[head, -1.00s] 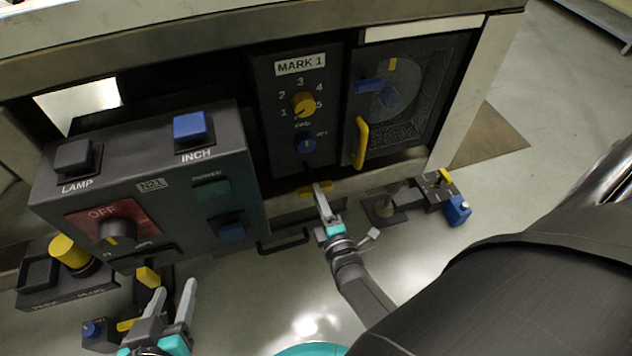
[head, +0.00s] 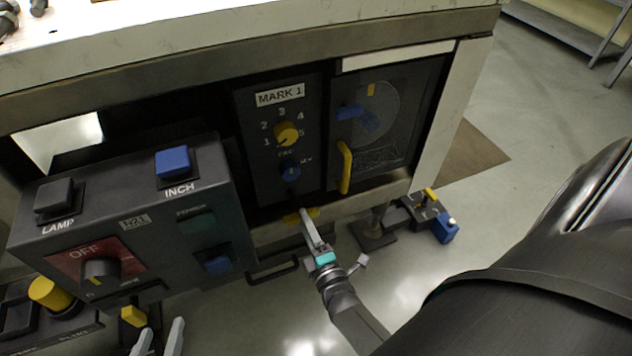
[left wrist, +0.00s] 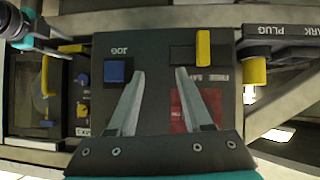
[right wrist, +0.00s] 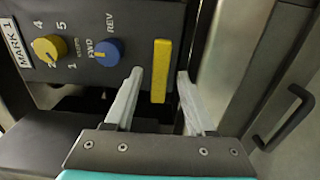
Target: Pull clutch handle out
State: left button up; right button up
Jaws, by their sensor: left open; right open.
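No readable label says clutch, so I cannot tell for sure which yellow handle is the clutch handle. A yellow bar handle (right wrist: 161,70) stands between and beyond the fingers of my right gripper (right wrist: 160,74) in the right wrist view. My left gripper (head: 161,331) is open and empty at the bottom left. In the left wrist view it faces a panel with a yellow lever (left wrist: 203,50) and blue JOG button (left wrist: 116,71).
The MARK 1 panel (head: 254,128) carries a yellow dial and a blue knob. A door with a yellow handle (head: 345,167) is right of it. A grey box with an INCH button (head: 173,162) juts out left. A black handle (right wrist: 284,118) is on the right.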

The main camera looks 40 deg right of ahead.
pick_arm(q)
jog(key=s+a+g+y+p, duration=0.3)
jog(key=s+a+g, duration=0.2)
jog(key=a, duration=0.2)
jog(key=shift+s+r+n+g, duration=0.15)
jog(key=shift+s+n+g, duration=0.15)
jog(key=shift+g, duration=0.1)
pick_arm(e)
jog(key=v, duration=1.5)
pick_arm(q)
jog(key=shift+w, duration=0.1)
pick_arm(e)
jog(key=shift+a, duration=0.15)
